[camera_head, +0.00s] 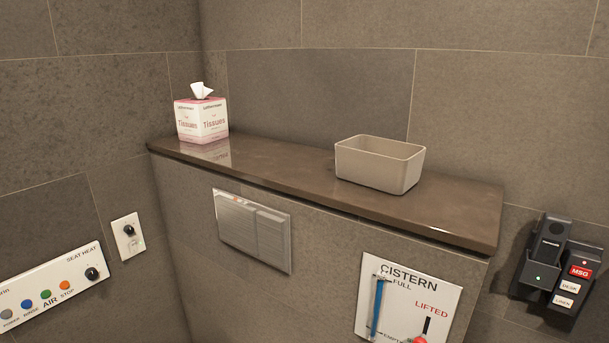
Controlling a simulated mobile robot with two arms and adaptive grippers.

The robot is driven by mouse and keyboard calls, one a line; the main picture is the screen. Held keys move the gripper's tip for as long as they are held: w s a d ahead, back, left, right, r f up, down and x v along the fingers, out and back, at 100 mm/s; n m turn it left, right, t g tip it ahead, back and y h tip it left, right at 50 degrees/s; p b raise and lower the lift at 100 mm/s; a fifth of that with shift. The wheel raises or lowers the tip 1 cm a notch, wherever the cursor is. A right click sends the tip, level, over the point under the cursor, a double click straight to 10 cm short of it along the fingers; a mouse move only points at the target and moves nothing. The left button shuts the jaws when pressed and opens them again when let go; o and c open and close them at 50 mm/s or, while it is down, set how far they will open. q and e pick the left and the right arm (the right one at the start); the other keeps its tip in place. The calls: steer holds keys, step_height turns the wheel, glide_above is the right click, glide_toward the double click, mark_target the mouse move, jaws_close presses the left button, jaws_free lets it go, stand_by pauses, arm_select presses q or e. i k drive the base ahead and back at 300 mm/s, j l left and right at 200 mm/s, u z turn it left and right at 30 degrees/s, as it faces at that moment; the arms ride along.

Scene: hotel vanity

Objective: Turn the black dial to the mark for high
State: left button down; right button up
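A black dial (92,273) sits at the right end of a white control panel (75,284) on the left wall, just below the printed words SEAT HEAT. Its pointer and any marks around it are too small to read. A second, smaller black knob (129,230) is on a separate white wall plate (126,246) to the upper right of the panel. Its markings are not legible either. Neither of my grippers shows in the head view, and nothing touches either knob.
The panel also carries several coloured buttons, among them a blue one (28,304) and an orange one (66,285). A brown ledge (270,168) holds a tissue box (202,120) and a beige bin (372,165). A cistern gauge (408,305) and handset (548,250) are at right.

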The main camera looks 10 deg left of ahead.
mark_target(128, 230)
steer(key=u, duration=1.3)
steer(key=k+j+u, duration=0.1)
steer(key=j+u, duration=0.25)
steer(key=l, duration=0.1)
